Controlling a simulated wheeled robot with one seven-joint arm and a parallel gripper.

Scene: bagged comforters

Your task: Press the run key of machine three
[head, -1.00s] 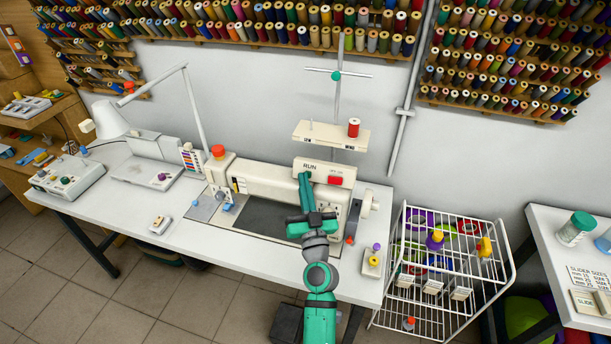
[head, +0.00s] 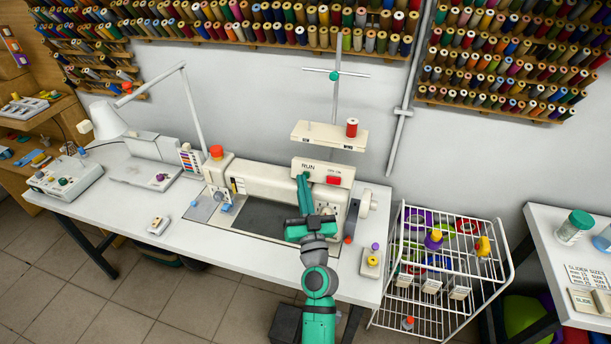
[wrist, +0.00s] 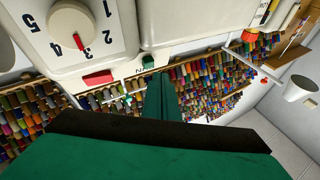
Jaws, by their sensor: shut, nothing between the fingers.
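The white sewing machine (head: 270,183) on the long table has a box on its head marked RUN, with a red key (head: 333,180) to the right. In the wrist view, upside down, a small green key (wrist: 148,61) sits by the RUN lettering, and the red key (wrist: 98,78) is beside it. My gripper (head: 303,178) is shut and empty, its tips at the box front just under RUN. They largely cover the green key in the head view. In the wrist view my fingers (wrist: 160,82) end close to the green key; I cannot tell whether they touch it.
A numbered dial (wrist: 72,22) is on the machine near the keys. A thread stand (head: 330,135) with a red spool rises behind the box. A white wire cart (head: 440,265) stands right of the table. A second machine (head: 150,160) is at left.

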